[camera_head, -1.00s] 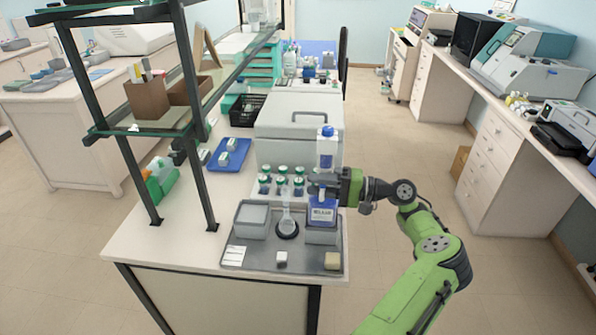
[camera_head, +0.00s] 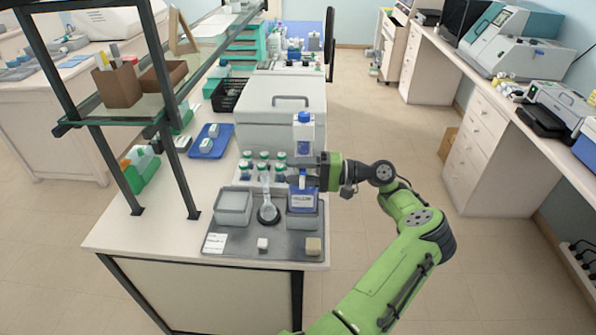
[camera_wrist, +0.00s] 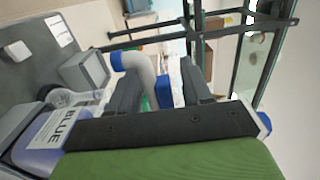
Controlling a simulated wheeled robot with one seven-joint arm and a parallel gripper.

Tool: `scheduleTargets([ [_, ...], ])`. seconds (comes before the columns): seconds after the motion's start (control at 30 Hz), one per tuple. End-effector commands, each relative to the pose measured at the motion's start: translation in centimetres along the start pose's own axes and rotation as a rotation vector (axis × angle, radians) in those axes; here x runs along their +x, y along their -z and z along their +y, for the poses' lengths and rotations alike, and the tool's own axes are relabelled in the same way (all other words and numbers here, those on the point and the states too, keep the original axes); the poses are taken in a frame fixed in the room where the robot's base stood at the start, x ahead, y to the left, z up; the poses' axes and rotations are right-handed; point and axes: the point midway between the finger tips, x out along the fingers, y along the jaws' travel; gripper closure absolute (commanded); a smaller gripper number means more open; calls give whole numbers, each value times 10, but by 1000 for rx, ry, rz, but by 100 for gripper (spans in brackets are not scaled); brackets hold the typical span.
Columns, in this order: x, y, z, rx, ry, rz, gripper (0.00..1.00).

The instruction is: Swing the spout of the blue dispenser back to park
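The blue dispenser (camera_head: 303,199) is a bottle of blue liquid with a white label, on the grey tray near the bench's right edge. In the wrist view its "BLUE" label (camera_wrist: 68,127) shows at lower left. The pale curved spout (camera_wrist: 143,72), with a blue tip at its left end, lies between the fingers of my gripper (camera_wrist: 160,82). In the head view my gripper (camera_head: 305,172) reaches in from the right at the dispenser's top. The fingers stand apart, with a gap beside the spout. The dispenser's top is partly hidden by the gripper.
Several green-capped bottles (camera_head: 263,167) stand behind. A white bottle with a blue cap (camera_head: 304,133) is close behind my gripper. A large grey box (camera_head: 280,108) is farther back.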

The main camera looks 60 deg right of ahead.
Motion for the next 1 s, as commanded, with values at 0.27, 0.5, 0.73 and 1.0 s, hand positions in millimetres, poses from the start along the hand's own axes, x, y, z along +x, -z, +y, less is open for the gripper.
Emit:
scheduleTargets([
  [0.27, -17, 1, 0, -2, 4, 4, 51],
  [0.5, -65, 1, 0, -2, 5, 6, 51],
  [0.73, -113, 1, 1, 0, 4, 8, 51],
  [1.0, -154, 1, 1, 1, -1, 3, 51],
])
